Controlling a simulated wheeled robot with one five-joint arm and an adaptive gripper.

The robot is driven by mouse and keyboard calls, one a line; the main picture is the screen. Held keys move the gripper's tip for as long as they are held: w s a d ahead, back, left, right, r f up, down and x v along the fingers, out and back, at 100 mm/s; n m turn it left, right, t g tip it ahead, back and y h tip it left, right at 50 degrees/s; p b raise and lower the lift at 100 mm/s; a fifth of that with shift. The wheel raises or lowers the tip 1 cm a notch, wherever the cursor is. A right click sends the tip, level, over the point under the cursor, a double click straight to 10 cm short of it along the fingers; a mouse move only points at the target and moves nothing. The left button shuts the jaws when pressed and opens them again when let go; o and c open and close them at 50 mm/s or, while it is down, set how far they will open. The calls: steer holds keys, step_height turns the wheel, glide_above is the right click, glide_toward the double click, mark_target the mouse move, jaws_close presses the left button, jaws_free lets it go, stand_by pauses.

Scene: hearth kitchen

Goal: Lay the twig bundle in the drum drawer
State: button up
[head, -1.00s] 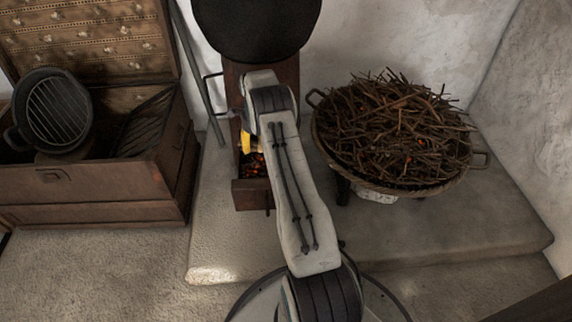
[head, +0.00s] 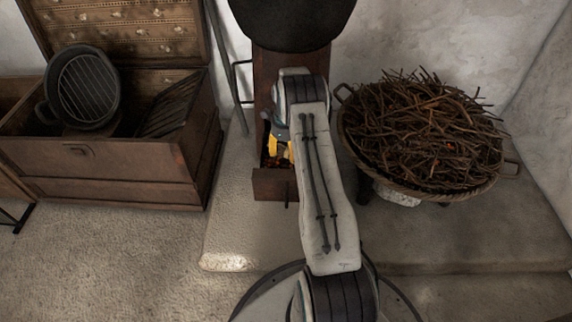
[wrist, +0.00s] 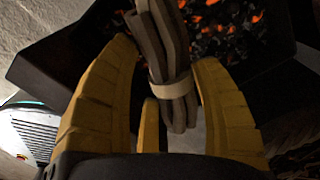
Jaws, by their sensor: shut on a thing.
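My gripper (wrist: 168,75) has yellow fingers, one on each side of the twig bundle (wrist: 172,92), which has a pale band around its middle. The gripper is shut on the bundle. The drum drawer (head: 272,185) stands pulled out below the dark drum, with glowing embers inside. In the head view my gripper (head: 279,148) is over the drawer, partly hidden by my arm, and the bundle cannot be made out. In the wrist view the dark drawer wall (wrist: 52,62) and embers lie beyond the bundle. Whether the bundle touches the embers cannot be told.
A wide basket (head: 368,172) heaped with loose twigs stands right of the drawer on the stone ledge (head: 235,235). An open wooden chest (head: 110,165) with a grill pan (head: 85,88) stands at the left. The drum (head: 295,20) hangs over the drawer.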

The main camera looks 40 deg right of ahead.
steer(key=shift+f+b, duration=1.1)
steer(key=shift+f, duration=1.7)
steer(key=shift+f, duration=0.2)
steer(key=o, duration=1.2)
steer(key=shift+c, duration=0.2)
steer(key=shift+r, duration=0.1)
